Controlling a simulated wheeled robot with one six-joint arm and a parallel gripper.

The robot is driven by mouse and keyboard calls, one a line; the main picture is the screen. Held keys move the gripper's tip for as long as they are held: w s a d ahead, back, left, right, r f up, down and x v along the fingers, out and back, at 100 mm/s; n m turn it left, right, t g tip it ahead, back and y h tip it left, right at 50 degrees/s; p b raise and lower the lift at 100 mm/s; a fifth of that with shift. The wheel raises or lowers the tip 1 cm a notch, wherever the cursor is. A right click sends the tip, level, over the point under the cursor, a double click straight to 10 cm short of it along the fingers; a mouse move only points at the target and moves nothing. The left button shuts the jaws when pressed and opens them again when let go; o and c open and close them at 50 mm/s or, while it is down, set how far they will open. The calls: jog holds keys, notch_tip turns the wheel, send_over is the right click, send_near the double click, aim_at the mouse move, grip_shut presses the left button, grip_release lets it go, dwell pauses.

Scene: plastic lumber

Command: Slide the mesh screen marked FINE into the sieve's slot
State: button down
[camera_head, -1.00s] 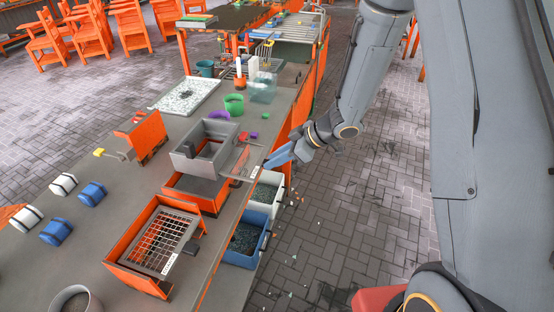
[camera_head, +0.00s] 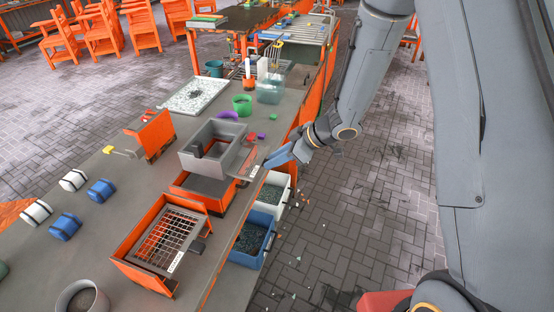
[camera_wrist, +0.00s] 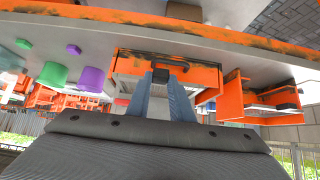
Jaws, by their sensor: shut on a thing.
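My gripper (camera_head: 270,162) is shut on the dark handle (camera_wrist: 160,75) of a flat mesh screen (camera_head: 249,164). The screen has a small pale label at its outer end, too small to read. It lies level at the right side of the grey sieve box (camera_head: 228,156), which stands above an orange base. Part of the screen shows outside the box; how far its inner end is in the slot is hidden. In the wrist view, an orange frame (camera_wrist: 205,75) lies just beyond my blue fingertips.
A second, coarse mesh screen (camera_head: 168,238) with a label lies in an orange rack (camera_head: 124,262). White (camera_head: 266,208) and blue bins (camera_head: 240,260) stand below the table's right edge.

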aim_at(240, 156)
jog(key=shift+w+a+p, duration=0.2)
jog(key=shift+w+a, duration=0.3)
jog(key=shift+a, duration=0.95)
jog(key=shift+w+a+p, duration=0.15)
jog(key=shift+w+a, duration=0.4)
jog(key=shift+a, duration=0.95)
jog(key=shift+w+a+p, duration=0.2)
jog(key=shift+w+a, duration=0.3)
jog(key=shift+a, duration=0.95)
jog(key=c, duration=1.5)
grip_release()
jog(key=shift+r, duration=0.1)
jog(key=shift+b+v, duration=1)
jog(key=shift+v, duration=2.9)
